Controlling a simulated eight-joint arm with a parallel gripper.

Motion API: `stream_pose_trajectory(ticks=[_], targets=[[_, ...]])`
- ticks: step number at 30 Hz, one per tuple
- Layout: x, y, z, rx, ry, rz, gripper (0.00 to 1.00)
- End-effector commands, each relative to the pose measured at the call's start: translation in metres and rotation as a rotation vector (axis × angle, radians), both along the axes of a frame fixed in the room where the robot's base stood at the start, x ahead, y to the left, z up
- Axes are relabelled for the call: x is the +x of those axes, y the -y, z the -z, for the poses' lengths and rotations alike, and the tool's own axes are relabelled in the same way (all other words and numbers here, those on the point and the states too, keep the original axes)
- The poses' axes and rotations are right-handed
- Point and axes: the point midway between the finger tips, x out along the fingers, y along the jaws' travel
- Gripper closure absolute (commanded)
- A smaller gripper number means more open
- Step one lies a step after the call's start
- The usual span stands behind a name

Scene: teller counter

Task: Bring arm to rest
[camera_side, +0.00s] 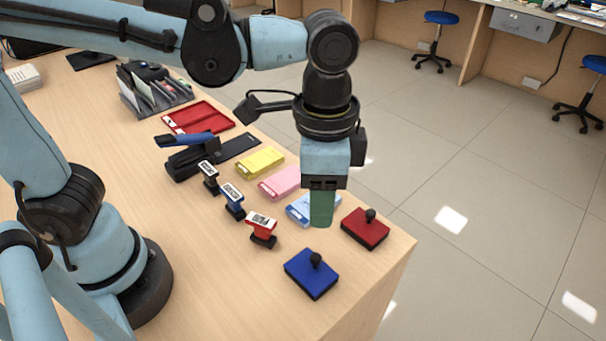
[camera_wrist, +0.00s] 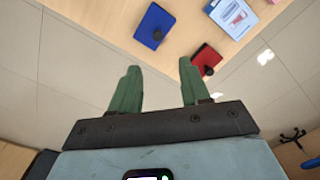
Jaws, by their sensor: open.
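My gripper (camera_side: 321,208) hangs from my arm above the right end of the counter, with its green fingers pointing down. In the side view it overlaps the light blue pad of slips, partly hiding it. In the wrist view the two green fingers (camera_wrist: 159,82) are spread well apart with nothing between them. My gripper is open and empty. The wooden counter (camera_side: 215,290) lies below, and its edge shows in the wrist view.
A blue stamp pad (camera_side: 305,280) and a red stamp pad (camera_side: 360,232) lie near the counter's edge. Three stamps, including a red one (camera_side: 261,225), stand to the left. Yellow (camera_side: 260,162), pink (camera_side: 280,183) and light blue (camera_side: 298,209) pads, a stapler (camera_side: 190,158) and a red tray (camera_side: 185,122) lie behind.

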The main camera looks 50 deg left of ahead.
Motion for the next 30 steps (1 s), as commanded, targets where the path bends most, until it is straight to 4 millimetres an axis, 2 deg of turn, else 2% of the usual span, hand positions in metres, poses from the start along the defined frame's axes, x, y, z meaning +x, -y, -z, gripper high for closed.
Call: stream_pose_trajectory(ticks=[7, 11, 14, 18, 24, 27, 30], targets=[[0.000, -0.001, 0.000, -0.002, 0.004, -0.005, 0.54], [0.006, -0.018, 0.001, -0.029, 0.043, -0.071, 0.54], [0.014, -0.047, 0.002, -0.073, 0.118, -0.187, 0.54], [0.023, -0.096, 0.007, -0.146, 0.267, -0.392, 0.54], [0.026, -0.155, 0.014, -0.214, 0.466, -0.634, 0.54], [0.025, -0.173, 0.017, -0.232, 0.533, -0.708, 0.54], [0.025, -0.183, 0.018, -0.241, 0.574, -0.747, 0.54]])
